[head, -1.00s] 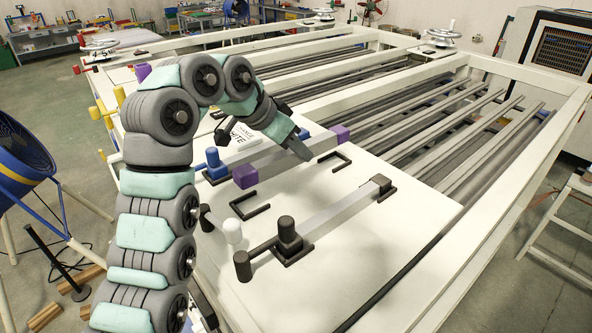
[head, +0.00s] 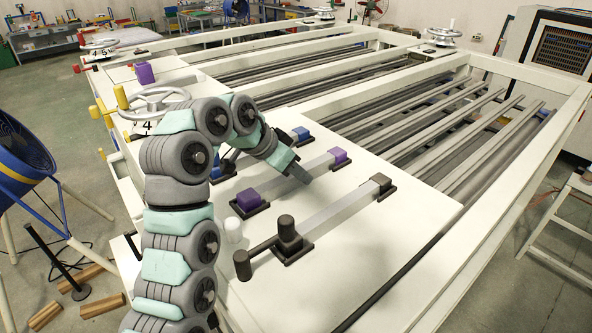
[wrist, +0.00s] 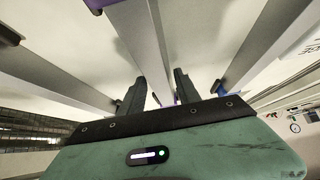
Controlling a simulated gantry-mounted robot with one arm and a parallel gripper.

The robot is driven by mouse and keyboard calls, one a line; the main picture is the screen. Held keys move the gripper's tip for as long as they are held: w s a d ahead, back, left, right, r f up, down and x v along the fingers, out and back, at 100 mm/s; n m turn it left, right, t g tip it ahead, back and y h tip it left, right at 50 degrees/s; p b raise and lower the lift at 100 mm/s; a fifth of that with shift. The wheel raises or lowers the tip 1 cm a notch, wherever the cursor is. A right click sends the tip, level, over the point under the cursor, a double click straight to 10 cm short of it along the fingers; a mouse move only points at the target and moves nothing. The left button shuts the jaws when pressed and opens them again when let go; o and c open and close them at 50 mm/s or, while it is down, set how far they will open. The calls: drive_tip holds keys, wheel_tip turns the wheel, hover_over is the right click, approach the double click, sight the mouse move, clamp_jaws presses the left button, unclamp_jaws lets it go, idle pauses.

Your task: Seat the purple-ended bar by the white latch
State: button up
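The purple-ended bar (head: 291,180) is pale grey. Its near purple end (head: 249,199) and far purple end (head: 338,155) are down at dark holders on the white deck. I cannot tell whether they are fully seated. My gripper (head: 304,179) is at the bar's middle. The white latch knob (head: 233,229) stands upright beside the near purple end. How the latch joins the holder is unclear.
A black-ended bar (head: 335,213) lies parallel to the right, with a black latch knob (head: 241,264) at its near end. A blue-ended bar lies to the left, partly behind my arm, its far blue end (head: 300,134) visible. Free deck lies right of the black-ended bar.

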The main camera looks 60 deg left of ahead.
drive_tip(key=o, duration=0.4)
drive_tip(key=shift+c, duration=0.2)
drive_tip(key=shift+s+r, duration=0.1)
drive_tip(key=b+v, duration=0.1)
drive_tip(key=v, duration=1)
drive_tip(key=shift+s+d+r, duration=0.1)
drive_tip(key=shift+s+r, duration=0.15)
drive_tip(key=shift+r, duration=0.05)
